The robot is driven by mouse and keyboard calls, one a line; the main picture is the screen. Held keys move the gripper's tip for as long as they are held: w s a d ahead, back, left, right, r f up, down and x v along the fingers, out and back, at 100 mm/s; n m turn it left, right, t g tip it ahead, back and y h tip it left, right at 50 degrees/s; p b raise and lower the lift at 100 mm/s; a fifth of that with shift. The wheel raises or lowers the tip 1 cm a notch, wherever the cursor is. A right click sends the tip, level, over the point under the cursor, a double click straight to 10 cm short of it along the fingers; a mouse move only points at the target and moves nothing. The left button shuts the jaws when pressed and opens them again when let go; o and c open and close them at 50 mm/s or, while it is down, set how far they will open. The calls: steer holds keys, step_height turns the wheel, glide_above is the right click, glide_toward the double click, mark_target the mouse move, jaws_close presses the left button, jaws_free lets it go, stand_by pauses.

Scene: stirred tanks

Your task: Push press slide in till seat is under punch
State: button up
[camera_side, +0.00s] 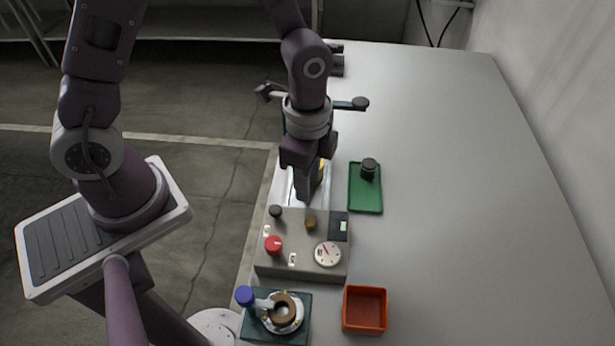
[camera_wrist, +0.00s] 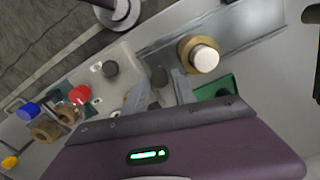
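The press slide (camera_wrist: 240,25) is a bright metal strip running to the upper right in the wrist view; part of it shows behind my gripper in the side view (camera_side: 291,186). A round brass seat (camera_wrist: 187,50) with a white-topped cylinder (camera_wrist: 205,59) is on it. My gripper (camera_wrist: 160,92) points down at the near end of the slide, beside the control box; it also shows in the side view (camera_side: 307,194). Its two fingers are apart, with a dark grey knob (camera_wrist: 158,77) showing between them. Whether they touch the knob cannot be told. The punch is hidden behind my arm.
The grey control box (camera_side: 300,262) with red knob (camera_side: 273,245) and dial (camera_side: 327,254) stands in front. A green tray (camera_side: 364,199) holding a black-topped piece (camera_side: 369,168) is right. An orange bin (camera_side: 365,310) and teal plate (camera_side: 258,328) are nearer. The table's right side is clear.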

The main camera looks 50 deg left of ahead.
jaws_close()
stand_by(1.4)
